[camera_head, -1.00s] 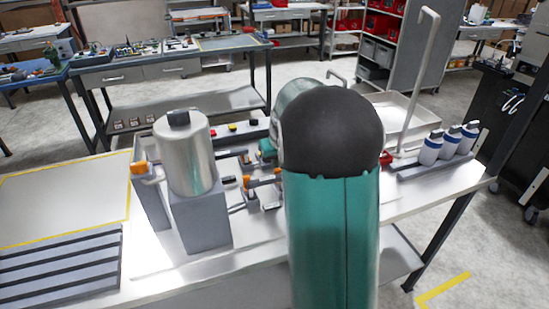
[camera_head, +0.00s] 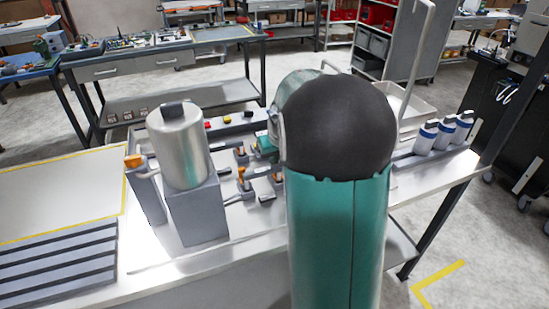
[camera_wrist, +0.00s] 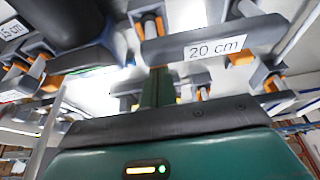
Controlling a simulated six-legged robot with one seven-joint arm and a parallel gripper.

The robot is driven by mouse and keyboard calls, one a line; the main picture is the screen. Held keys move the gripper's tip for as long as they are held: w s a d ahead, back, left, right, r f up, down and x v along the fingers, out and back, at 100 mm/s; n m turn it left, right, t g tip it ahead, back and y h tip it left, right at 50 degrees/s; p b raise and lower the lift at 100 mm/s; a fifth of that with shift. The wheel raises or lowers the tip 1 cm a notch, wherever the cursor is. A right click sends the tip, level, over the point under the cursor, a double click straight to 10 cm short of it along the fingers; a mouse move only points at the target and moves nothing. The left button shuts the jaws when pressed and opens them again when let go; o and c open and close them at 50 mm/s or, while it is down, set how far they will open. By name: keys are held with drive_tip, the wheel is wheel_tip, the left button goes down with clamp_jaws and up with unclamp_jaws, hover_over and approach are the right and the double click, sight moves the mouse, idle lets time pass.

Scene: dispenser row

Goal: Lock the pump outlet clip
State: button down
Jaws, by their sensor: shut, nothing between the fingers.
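Several grey clips with orange parts stand on the bench fixture in the head view, among them one clip (camera_head: 243,178) to the right of the silver tank (camera_head: 181,147). I cannot tell which is the pump outlet clip. In the wrist view, a grey bar labelled "20 cm" (camera_wrist: 215,45) crosses the upper part, with orange-and-grey clips (camera_wrist: 272,82) around it. My gripper (camera_wrist: 157,88) is shut and empty, its narrow green end below this bar; I cannot tell whether they touch. My teal arm hides part of the fixture in the head view.
The silver tank stands on a grey block (camera_head: 196,212) left of the clips. White-and-blue bottles (camera_head: 441,136) stand on a rack at the right. A shallow white tray (camera_head: 405,103) lies behind my arm. A ribbed grey panel (camera_head: 58,268) lies front left.

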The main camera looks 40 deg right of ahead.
sight(281, 183)
drive_tip(key=v, duration=1.3)
drive_tip(key=shift+s+r, duration=0.2)
drive_tip(key=shift+r, duration=0.2)
